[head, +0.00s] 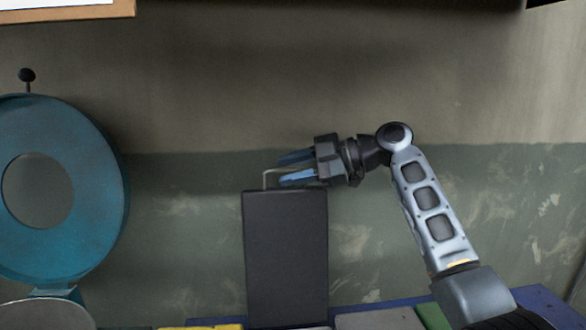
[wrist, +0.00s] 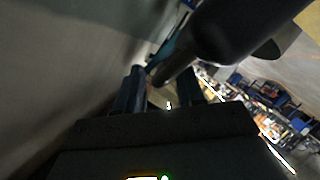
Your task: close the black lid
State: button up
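The black lid (head: 286,260) is a flat dark panel standing upright in the head view, near the middle and bottom. A thin pale wire handle (head: 264,180) rises from its top edge. My gripper (head: 281,170) is just above that edge, pointing left, with its two blue fingers apart. Part of the handle shows between the fingers and the rest is hidden behind them. I cannot tell whether the fingers touch it. The wrist view is dark, with a large black shape (wrist: 225,35) across its top that I cannot identify.
A teal ring-shaped disc (head: 95,210) stands upright at the left, with a pale round surface (head: 45,315) below it. Yellow, grey (head: 378,320) and green pieces lie along the bottom, by a blue edge. A wall (head: 480,80) is behind. The space above my gripper is clear.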

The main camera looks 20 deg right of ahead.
grip_shut()
dwell(0.5)
